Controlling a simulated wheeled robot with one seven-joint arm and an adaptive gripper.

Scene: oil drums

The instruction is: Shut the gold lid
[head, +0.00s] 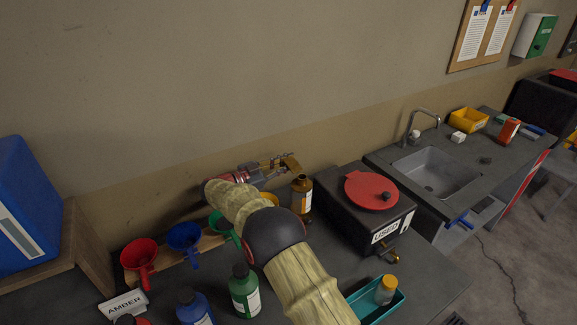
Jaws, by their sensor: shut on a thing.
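A small gold piece (292,163), which looks like the gold lid, is at the tips of my gripper (282,161). My gripper is shut on it, near the back wall. Just below and to the right of it stands an upright brown bottle (302,195) with a pale label. I cannot tell whether the gold lid touches or is joined to the bottle. My arm crosses the middle of the view and hides part of the bench and a yellow funnel (269,198).
A black box (337,208) with a red round lid (370,190) stands right of the brown bottle. Red (139,256), blue (184,238) and green (222,224) funnels stand at left. A green bottle (244,292) and a teal tray (358,304) are in front.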

